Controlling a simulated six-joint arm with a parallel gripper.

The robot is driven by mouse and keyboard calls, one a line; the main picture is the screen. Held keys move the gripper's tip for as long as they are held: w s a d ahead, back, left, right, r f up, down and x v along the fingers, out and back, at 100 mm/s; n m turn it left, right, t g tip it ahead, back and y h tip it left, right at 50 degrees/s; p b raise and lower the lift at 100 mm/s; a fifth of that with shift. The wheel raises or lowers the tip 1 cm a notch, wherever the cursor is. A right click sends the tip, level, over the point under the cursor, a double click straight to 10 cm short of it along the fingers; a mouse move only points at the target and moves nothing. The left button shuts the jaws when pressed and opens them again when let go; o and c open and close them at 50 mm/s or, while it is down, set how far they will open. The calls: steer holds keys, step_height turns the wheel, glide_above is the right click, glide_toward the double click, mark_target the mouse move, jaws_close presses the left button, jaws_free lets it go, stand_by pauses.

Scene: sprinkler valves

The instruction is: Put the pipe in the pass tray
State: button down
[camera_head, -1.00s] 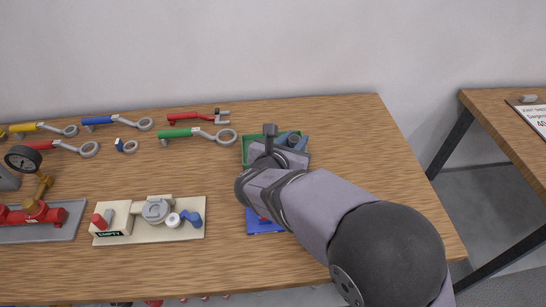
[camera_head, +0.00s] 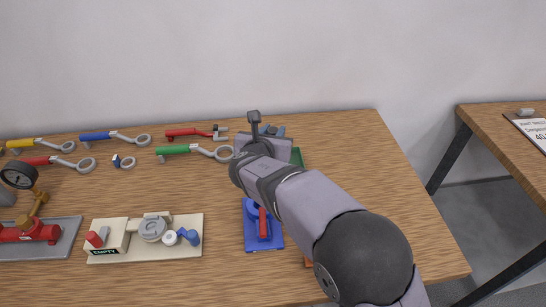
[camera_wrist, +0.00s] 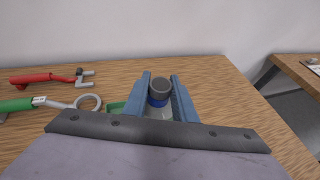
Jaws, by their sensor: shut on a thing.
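My gripper (camera_wrist: 160,92) is shut on the pipe (camera_wrist: 160,86), a short grey cylinder with an open top and a blue band, between its blue fingers in the wrist view. In the head view the gripper's fingers (camera_head: 270,131) show just past the dark wrist, and the pipe is hidden there. A green tray, likely the pass tray (camera_head: 297,157), lies under my gripper and arm, which hide most of it. A green edge also shows beside the left finger in the wrist view (camera_wrist: 116,106). I cannot tell how high the pipe is above the tray.
A blue plate with a red handle (camera_head: 263,224) lies beside my arm. An orange edge (camera_head: 308,262) shows under the arm. A beige fixture marked EMPTY (camera_head: 145,240), a gauge (camera_head: 19,175) and several wrenches fill the left. The table's right side is clear.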

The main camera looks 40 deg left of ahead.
steer(key=shift+f+p, duration=0.35)
steer(key=shift+f, duration=3.35)
steer(key=shift+f, duration=0.2)
steer(key=c, duration=1.5)
jaws_free()
steer(key=shift+o, duration=0.2)
steer(key=shift+r, duration=0.1)
steer(key=shift+r, duration=0.15)
steer(key=shift+s+d, duration=0.15)
steer(key=shift+s, duration=0.15)
steer(key=b+v, duration=0.2)
steer(key=v, duration=0.9)
steer(key=shift+s+b, duration=0.15)
steer(key=shift+b, duration=0.2)
